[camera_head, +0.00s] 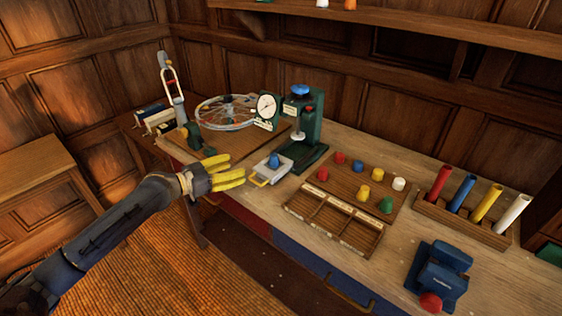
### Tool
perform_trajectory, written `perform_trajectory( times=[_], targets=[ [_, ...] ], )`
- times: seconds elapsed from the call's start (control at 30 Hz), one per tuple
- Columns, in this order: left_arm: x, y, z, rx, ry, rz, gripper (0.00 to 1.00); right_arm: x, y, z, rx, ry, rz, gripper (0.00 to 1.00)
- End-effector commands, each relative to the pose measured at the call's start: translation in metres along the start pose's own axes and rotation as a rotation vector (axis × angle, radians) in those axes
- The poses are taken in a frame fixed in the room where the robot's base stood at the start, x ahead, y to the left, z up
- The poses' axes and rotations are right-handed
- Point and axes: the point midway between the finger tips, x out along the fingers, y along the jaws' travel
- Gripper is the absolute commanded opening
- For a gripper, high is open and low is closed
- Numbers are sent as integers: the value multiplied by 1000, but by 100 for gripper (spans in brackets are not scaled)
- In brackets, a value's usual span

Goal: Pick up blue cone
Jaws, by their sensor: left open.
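The small blue cone (274,160) stands on a small pale block with a yellow handle (268,170), just in front of the green press. My left gripper (240,172) has yellow fingers and is open and empty. It reaches in from the left, at the table's front edge, with its fingertips to the left of the pale block and apart from the cone. My right gripper does not show.
A green press (310,130) with a dial gauge stands behind the cone. A wooden board (340,183) with several coloured pegs and an empty compartment tray (335,222) lie to the right. A blue vise (438,272) is at the front right.

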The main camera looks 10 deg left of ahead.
Motion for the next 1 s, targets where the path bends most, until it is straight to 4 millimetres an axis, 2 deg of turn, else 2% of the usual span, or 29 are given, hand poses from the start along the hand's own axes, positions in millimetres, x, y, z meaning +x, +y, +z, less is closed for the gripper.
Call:
perform_trajectory(
  times=[0.6,0.8,1.0],
  targets=[
    [94,0,-1,2,2,-2,59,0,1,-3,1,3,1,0],
    [112,-1,0,2,1,-3,59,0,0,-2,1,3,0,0],
    [118,-1,0,3,0,-2,59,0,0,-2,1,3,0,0]
  ],
)
